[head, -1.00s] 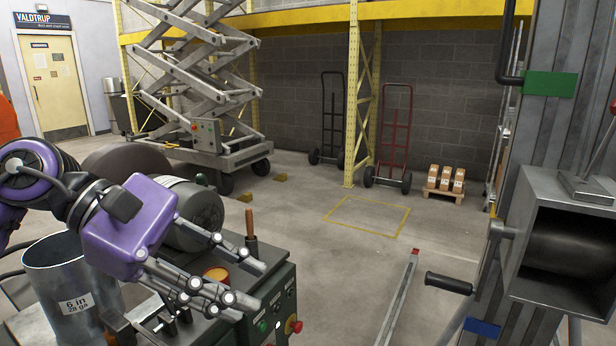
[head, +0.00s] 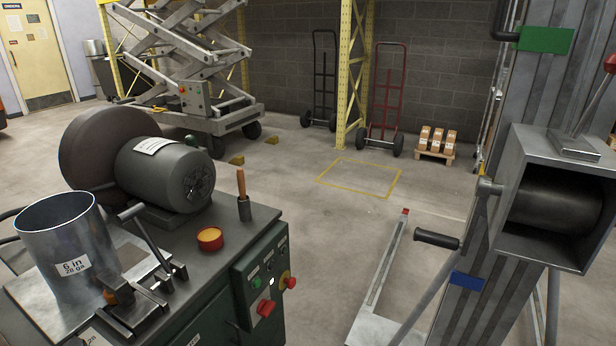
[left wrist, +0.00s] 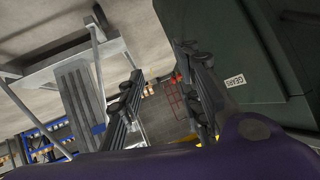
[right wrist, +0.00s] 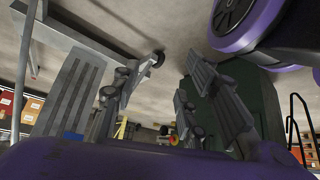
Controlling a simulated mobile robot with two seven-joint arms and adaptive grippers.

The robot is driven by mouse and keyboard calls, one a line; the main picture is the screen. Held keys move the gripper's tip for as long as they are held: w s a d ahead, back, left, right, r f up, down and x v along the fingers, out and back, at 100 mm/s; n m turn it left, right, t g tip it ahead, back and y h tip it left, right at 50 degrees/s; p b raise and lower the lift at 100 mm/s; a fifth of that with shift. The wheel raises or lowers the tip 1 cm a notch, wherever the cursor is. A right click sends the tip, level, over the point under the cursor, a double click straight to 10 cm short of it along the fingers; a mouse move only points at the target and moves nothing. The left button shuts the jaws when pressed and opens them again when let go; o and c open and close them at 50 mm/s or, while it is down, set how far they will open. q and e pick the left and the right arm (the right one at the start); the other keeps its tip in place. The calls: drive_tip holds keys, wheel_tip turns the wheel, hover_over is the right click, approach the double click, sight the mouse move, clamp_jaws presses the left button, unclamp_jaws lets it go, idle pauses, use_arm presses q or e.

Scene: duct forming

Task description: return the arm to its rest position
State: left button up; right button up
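Neither of my arms shows in the head view. In the left wrist view my left gripper (left wrist: 160,75) has its two fingers apart, with nothing between them. A dark green cabinet side is behind its right finger. In the right wrist view my right gripper (right wrist: 157,80) also has its fingers spread and empty. A purple and black part of my own body shows at the upper right there. A metal duct cylinder (head: 62,238) labelled "6 in 28 ga" stands upright on the bench at the left of the head view.
The green bench (head: 225,235) carries a grey motor (head: 165,175), a wooden-handled tool (head: 241,190) and a small orange-filled tin (head: 210,238). A grey machine with a crank (head: 437,238) stands at the right. Open floor with a yellow marked square (head: 358,178) lies between them.

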use_arm(q)
drive_tip(key=s+f+n+g+y, duration=0.1)
drive_tip(key=s+f+n+g, duration=0.15)
drive_tip(key=s, duration=0.85)
drive_tip(key=s+f+n+g, duration=0.15)
drive_tip(key=s+f, duration=0.25)
drive_tip(key=s, duration=0.6)
drive_tip(key=w+r+t+p, duration=0.1)
drive_tip(key=w+r+p, duration=0.1)
drive_tip(key=r+p, duration=0.6)
drive_tip(key=w+r+t+p, duration=0.1)
drive_tip(key=w+r+p, duration=0.2)
drive_tip(key=r+p, duration=0.5)
drive_tip(key=shift+w+d+r+n+p, duration=0.3)
drive_tip(key=shift+r+p, duration=0.1)
drive_tip(key=shift+p, duration=0.45)
use_arm(e)
drive_tip(key=w+r, duration=0.2)
drive_tip(key=r, duration=0.6)
drive_tip(key=w+r+t, duration=0.1)
drive_tip(key=w+r, duration=0.1)
drive_tip(key=r, duration=0.7)
drive_tip(key=shift+w+t, duration=0.3)
drive_tip(key=shift+w, duration=0.05)
drive_tip(key=shift+w+a+r, duration=0.15)
drive_tip(key=shift+w, duration=0.3)
